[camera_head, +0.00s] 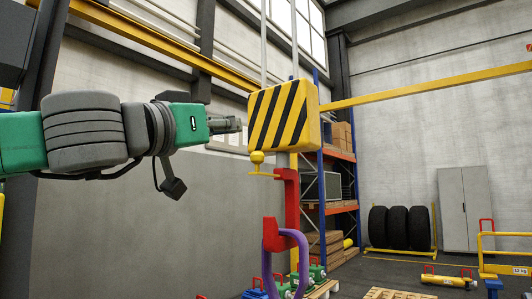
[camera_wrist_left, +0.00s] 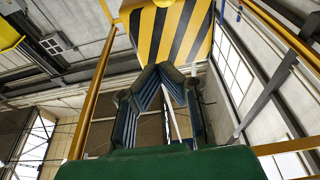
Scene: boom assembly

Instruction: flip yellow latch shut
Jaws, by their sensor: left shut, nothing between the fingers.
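A crane block with yellow and black stripes (camera_head: 284,116) hangs in the middle of the head view. Below it hangs a red hook (camera_head: 291,200), with a purple loop (camera_head: 300,245) around its lower part. A small yellow latch-like part (camera_head: 258,159), a knob with a thin bar, sits under the block's left side, beside the hook's top. My left gripper (camera_head: 239,125) is shut and empty, at the block's left side and above the yellow part. In the left wrist view, its closed fingers (camera_wrist_left: 162,72) point at the striped block (camera_wrist_left: 170,30). My right gripper is out of view.
A shelf rack with boxes (camera_head: 338,143) stands behind the block. Tyres (camera_head: 398,228) and a grey cabinet (camera_head: 465,208) stand at the right wall. Yellow railings (camera_head: 490,255) are at lower right. Open air surrounds the block's left side below my arm.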

